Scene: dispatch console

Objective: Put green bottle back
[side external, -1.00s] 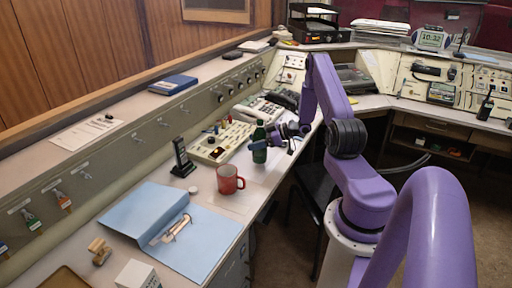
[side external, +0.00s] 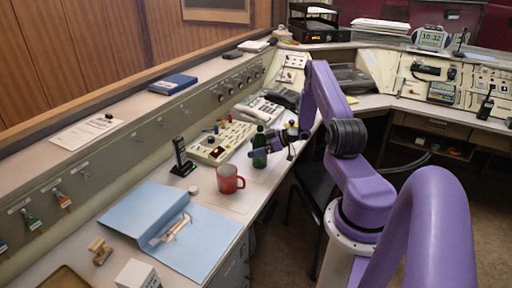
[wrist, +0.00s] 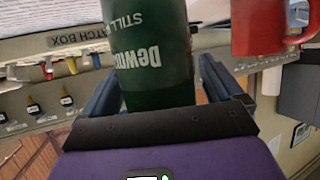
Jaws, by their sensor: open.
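The green bottle (side external: 259,152) with a dark cap stands upright on the desk near its front edge, behind the red mug (side external: 230,180) in the side view. My gripper (side external: 268,148) is at the bottle from the right. In the wrist view, the green bottle (wrist: 152,60) with white lettering fills the space between my two open fingers, one on each side. Its lettering appears upside down there. I cannot tell whether either finger touches it. The bottle's ends are cut off or hidden in the wrist view.
The red mug is close by the bottle; it also shows in the wrist view (wrist: 265,25). A beige switch panel (side external: 222,143) and a black handset stand (side external: 182,158) lie left of the bottle. A blue folder (side external: 165,215) covers the near desk.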

